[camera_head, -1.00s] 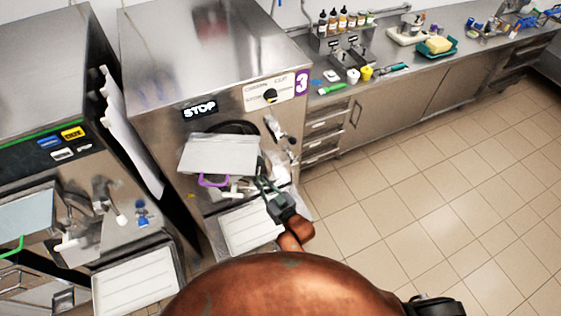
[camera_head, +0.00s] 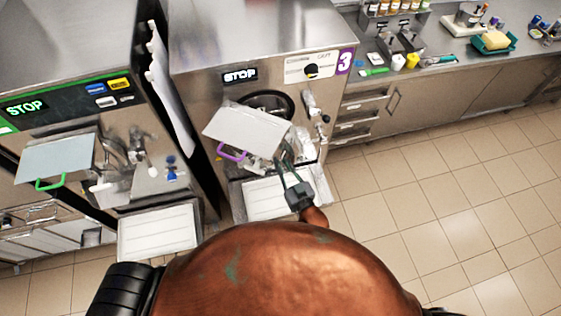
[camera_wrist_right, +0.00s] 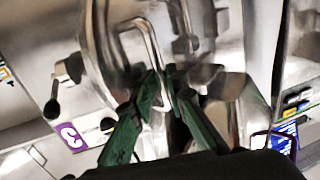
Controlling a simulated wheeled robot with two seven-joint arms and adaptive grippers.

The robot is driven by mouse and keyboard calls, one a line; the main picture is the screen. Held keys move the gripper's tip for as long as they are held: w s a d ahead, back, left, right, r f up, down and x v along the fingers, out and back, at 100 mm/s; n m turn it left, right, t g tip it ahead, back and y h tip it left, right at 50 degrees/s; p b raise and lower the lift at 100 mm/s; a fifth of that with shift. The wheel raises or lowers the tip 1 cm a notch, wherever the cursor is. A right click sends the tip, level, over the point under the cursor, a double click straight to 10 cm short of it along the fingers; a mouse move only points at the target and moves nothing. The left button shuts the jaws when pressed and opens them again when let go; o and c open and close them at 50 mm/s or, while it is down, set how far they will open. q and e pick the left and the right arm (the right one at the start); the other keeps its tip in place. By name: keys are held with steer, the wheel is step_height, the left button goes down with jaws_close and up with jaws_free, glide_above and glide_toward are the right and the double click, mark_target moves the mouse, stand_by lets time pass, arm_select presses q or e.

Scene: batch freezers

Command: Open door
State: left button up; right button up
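The batch freezer marked 3 (camera_head: 260,58) stands ahead in the head view. On its front are a pale tilted panel with a purple handle (camera_head: 232,152), a dark ring and metal fittings; the door's outline is partly hidden. My right gripper (camera_head: 286,162) is at these fittings, right of the purple handle. In the right wrist view, its green fingers (camera_wrist_right: 162,78) point at a shiny metal front, and a bent metal bar (camera_wrist_right: 147,35) runs down to between the fingertips. Contact with the bar is unclear, and so is whether the fingers are closed on it. My left gripper is out of view.
A second machine (camera_head: 75,100) with a green handle (camera_head: 51,184) stands at the left. White trays (camera_head: 157,234) jut out low in front of both machines. A counter (camera_head: 440,72) with bottles and tools is at the right. The tiled floor (camera_head: 440,190) there is clear.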

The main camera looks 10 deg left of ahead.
steer(key=shift+o, duration=1.2)
steer(key=shift+a, duration=0.1)
steer(key=v, duration=1.2)
